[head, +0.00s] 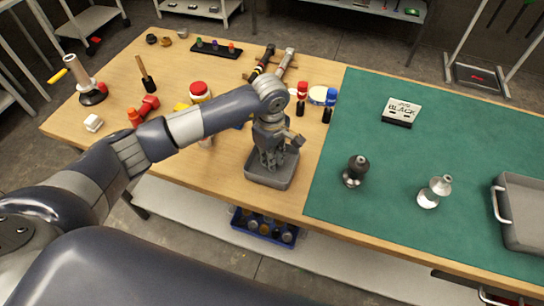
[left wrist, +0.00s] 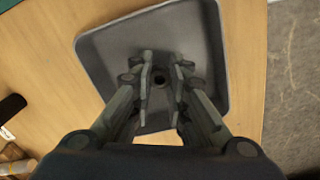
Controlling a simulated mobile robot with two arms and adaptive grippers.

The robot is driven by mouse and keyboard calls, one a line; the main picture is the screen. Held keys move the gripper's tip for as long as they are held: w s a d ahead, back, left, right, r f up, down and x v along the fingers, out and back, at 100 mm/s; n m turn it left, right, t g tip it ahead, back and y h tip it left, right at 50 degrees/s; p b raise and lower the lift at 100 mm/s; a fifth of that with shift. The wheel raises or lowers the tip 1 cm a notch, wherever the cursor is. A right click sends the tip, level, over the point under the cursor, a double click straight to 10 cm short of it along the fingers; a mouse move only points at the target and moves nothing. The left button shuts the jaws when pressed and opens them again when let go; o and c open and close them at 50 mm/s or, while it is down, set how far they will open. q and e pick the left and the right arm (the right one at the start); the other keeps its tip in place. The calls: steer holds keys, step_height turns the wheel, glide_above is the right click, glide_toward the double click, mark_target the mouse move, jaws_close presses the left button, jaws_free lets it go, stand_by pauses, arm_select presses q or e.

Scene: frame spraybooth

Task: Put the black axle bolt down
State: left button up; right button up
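My left gripper (head: 268,158) points down into a small grey square tray (head: 261,182) on the wooden table. A small, dark, round thing, which looks like the end of the black axle bolt (left wrist: 160,81), lies between the two fingertips (left wrist: 164,80). A narrow gap separates the fingers. I cannot tell whether both touch the bolt or whether it rests on the tray floor. The bolt cannot be made out in the head view. My right gripper is not in view.
A green mat (head: 345,210) right of the tray holds a dark fitting (head: 355,170), a silver fitting (head: 434,191), a sign marked BLACK (head: 402,111) and a grey tray with handles (head: 528,207). Bottles (head: 330,98) and several tools stand behind and left of my arm.

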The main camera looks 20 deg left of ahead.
arm_select(q)
steer(key=o, duration=0.4)
steer(key=shift+o, duration=0.2)
steer(key=shift+r+p, duration=0.25)
steer(key=shift+p, duration=0.1)
steer(key=shift+w+r+b, duration=0.1)
steer(key=shift+r+b, duration=0.2)
steer(key=shift+b, duration=0.05)
step_height(320, 180, up, 11)
steer(key=b, duration=0.3)
steer(key=shift+s+r, duration=0.15)
steer(key=shift+s, duration=0.05)
